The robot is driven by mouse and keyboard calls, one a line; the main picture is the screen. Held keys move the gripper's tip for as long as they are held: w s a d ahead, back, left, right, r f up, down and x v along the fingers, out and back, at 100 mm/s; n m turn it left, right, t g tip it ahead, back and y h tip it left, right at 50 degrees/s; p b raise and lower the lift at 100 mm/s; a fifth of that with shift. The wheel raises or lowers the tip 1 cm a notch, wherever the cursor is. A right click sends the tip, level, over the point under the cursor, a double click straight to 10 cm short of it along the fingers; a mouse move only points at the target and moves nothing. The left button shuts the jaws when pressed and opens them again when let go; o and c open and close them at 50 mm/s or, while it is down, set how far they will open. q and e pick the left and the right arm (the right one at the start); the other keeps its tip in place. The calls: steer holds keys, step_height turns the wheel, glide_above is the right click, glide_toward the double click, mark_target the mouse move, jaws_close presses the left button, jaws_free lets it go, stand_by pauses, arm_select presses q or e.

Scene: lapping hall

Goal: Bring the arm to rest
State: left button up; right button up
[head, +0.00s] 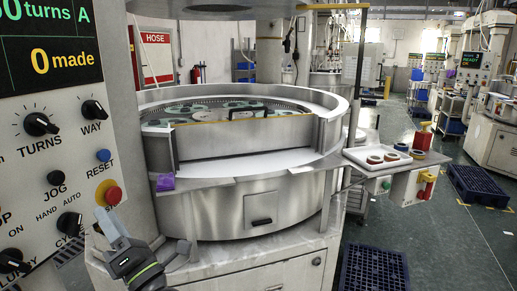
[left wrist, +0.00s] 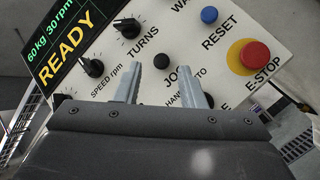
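My left gripper (head: 112,228) is low at the left in the head view, in front of the machine and beside the lower right of the control panel (head: 72,135). In the left wrist view, the two grey fingers of my left gripper (left wrist: 162,70) stand apart with nothing between them. They point at the panel (left wrist: 196,62), on either side of the black JOG button (left wrist: 162,61). I cannot tell how far they are from its face. The red E-STOP button (left wrist: 254,55) is to their right. My right gripper is not in view.
The round lapping machine (head: 262,190) fills the middle, with a purple item (head: 165,182) on its ledge. A white tray of rings (head: 370,161) is on a side shelf. Blue pallets (head: 375,272) lie on the floor at right. The panel display (left wrist: 68,45) reads READY.

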arm_select(q)
steer(key=s+d+f+m+h, duration=0.2)
steer(key=d+f+m+h, duration=0.1)
steer(key=f+m+h, duration=0.65)
steer(key=s+d+f+m+t+h, duration=0.15)
steer(key=f+m+h, duration=0.35)
steer(key=m, duration=0.7)
steer(key=s+d+f+m+h, duration=0.25)
steer(key=f+m+h, duration=0.35)
steer(key=m+h, duration=0.4)
steer(key=s+a+f+m+g+y, duration=0.1)
steer(key=s+a+f+g+y, duration=0.25)
steer(key=s+f+g, duration=0.6)
steer(key=s+a+f+m+g+y, duration=0.25)
steer(key=s+a+f, duration=0.3)
steer(key=s, duration=0.85)
step_height(320, 180, down, 25)
steer(key=a+g, duration=0.1)
steer(key=g, duration=0.1)
steer(key=s+d+f+g, duration=0.1)
steer(key=s+f, duration=1.3)
steer(key=f, duration=0.1)
steer(key=shift+s+f+n+h, duration=0.25)
steer(key=shift+n+h, duration=0.05)
steer(key=shift+h, duration=0.15)
